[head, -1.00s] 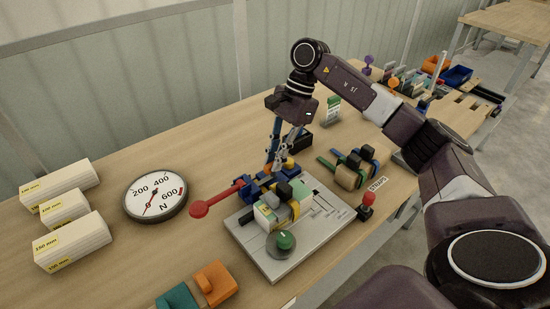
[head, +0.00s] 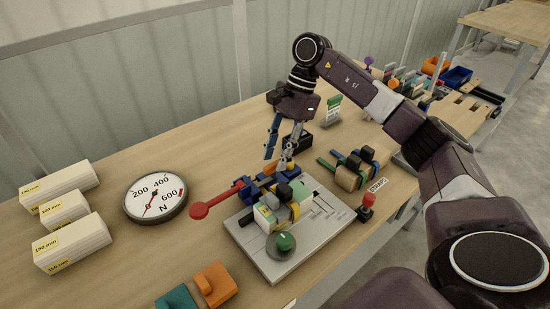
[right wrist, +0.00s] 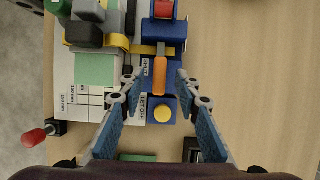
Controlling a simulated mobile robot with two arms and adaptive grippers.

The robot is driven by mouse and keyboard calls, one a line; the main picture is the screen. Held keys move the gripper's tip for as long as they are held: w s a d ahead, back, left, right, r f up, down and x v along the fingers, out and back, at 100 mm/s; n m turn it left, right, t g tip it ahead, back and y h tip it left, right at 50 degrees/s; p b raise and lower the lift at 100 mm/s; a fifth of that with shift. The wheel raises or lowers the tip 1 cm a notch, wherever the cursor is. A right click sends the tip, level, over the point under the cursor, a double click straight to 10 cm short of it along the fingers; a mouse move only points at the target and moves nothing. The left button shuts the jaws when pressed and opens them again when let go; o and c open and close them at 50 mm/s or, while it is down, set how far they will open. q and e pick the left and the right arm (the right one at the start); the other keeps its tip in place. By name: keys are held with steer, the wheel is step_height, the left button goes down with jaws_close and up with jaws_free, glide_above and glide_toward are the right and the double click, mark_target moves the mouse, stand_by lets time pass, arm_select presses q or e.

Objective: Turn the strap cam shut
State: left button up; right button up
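The clamping fixture on its grey plate (head: 285,262) holds a pale block (head: 267,215) under dark and green pieces. At its far side a blue housing (right wrist: 159,43) carries a short orange lever (right wrist: 160,75), which looks like the strap cam, and a yellow button (right wrist: 163,113). A yellow strap (right wrist: 118,42) runs beside it. Labels lie near the lever, one reading LET OFF. My right gripper (head: 280,158) points down over the housing; in the right wrist view its open fingers (right wrist: 157,84) lie on either side of the lever, with visible gaps. My left gripper is out of view.
A red lever with a round knob (head: 200,210) sticks out left of the fixture. A dial gauge (head: 156,197), white blocks (head: 68,185) and an orange block (head: 214,284) lie around it. A red knob (head: 368,200) and strapped tan pieces (head: 348,177) stand to the right.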

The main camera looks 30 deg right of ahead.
steer(key=v, duration=1)
steer(key=shift+r, duration=0.4)
steer(key=shift+d, duration=0.15)
